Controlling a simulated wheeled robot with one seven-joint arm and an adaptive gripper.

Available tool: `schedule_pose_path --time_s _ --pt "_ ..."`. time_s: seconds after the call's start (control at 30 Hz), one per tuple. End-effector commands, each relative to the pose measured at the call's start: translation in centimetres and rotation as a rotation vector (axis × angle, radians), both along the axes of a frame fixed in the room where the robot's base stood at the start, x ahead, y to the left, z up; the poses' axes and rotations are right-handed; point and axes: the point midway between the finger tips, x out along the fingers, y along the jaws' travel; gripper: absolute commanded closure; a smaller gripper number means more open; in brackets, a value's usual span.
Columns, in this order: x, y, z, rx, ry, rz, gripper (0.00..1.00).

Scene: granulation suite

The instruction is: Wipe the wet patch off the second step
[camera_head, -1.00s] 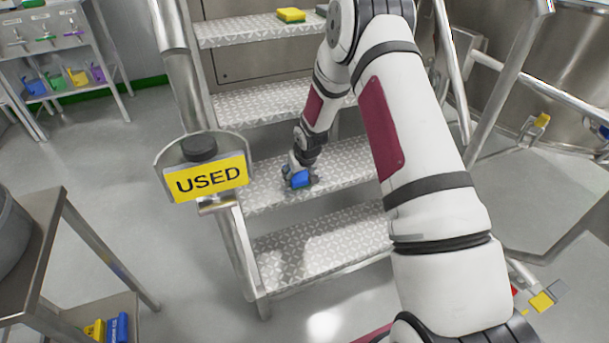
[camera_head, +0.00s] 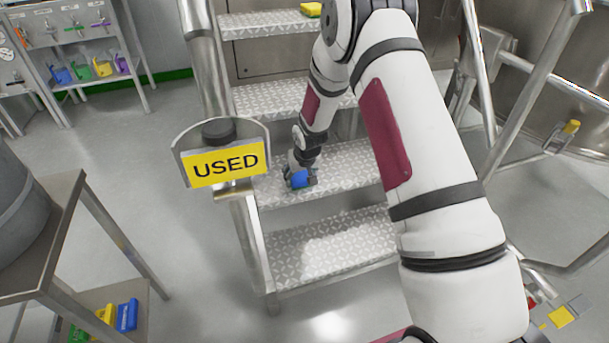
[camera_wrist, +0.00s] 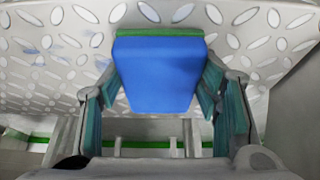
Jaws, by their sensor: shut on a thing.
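The second step (camera_head: 343,168) is a patterned metal tread of a short stair in the head view. My gripper (camera_head: 301,182) is low over its left part, shut on a blue block with a green edge, seemingly a sponge. In the wrist view the blue block (camera_wrist: 155,75) sits between my fingers, its green edge against or close above the tread (camera_wrist: 255,40). Faint bluish smears (camera_wrist: 45,52) show on the tread left of the block; they may be the wet patch. In the head view I cannot make out the patch, and my arm hides the step's right part.
A yellow "USED" sign (camera_head: 226,165) on a ring holder hangs at the left rail (camera_head: 203,60). A yellow block (camera_head: 311,9) lies on the top step. Metal rails (camera_head: 482,80) stand right. A side table (camera_head: 62,215) is at left, with floor free between.

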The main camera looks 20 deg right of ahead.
Motion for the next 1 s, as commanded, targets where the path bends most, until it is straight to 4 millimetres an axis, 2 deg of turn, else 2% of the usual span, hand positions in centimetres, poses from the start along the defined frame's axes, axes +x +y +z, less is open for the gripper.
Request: schedule_pose_path --time_s 0.2,0.47,0.63,1.0 --pt "0.0 1.9 0.1 0.000 -0.001 0.002 0.65" --pt "0.4 2.1 -0.2 0.000 -0.002 -0.001 0.65" --pt "0.3 1.5 -0.2 0.000 -0.001 -0.003 0.65" --pt "0.1 -1.3 -0.5 -0.002 0.004 -0.003 0.64"
